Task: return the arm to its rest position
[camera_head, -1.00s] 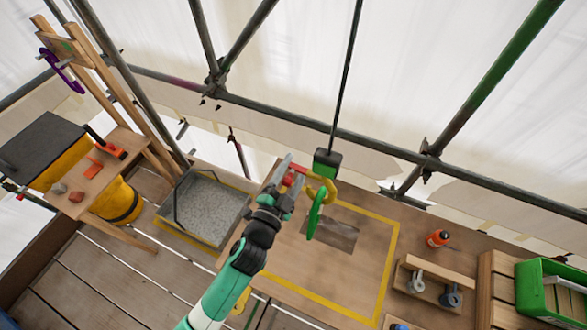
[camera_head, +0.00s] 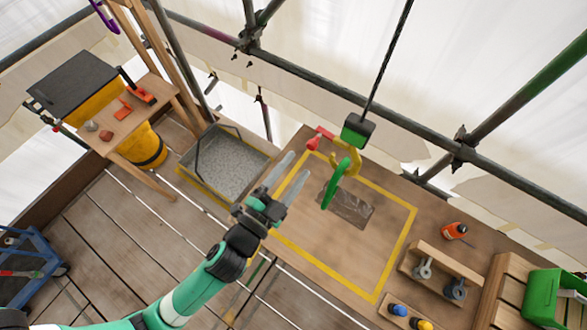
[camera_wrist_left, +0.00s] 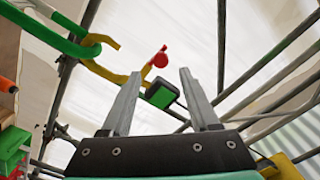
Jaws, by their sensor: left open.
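My left gripper (camera_head: 279,178) is open and empty in the head view. It is to the left of the hanging hook and apart from it, over the left edge of the wooden board. Its two grey fingers also show spread in the left wrist view (camera_wrist_left: 160,95). The yellow hook (camera_head: 352,158) with a red tip (camera_head: 318,137) hangs from a green and black block (camera_head: 357,129) on a dark cable. A green ring (camera_head: 337,187) hangs from the hook. My right gripper does not show.
A grey tray (camera_head: 205,194) stands left of the board (camera_head: 300,262) with its yellow outline. A dark plate (camera_head: 350,210) lies inside the outline. An orange bottle (camera_head: 455,231), a rack (camera_head: 440,268) and a green bin (camera_head: 553,297) are at right. Scaffold poles (camera_head: 395,120) cross behind.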

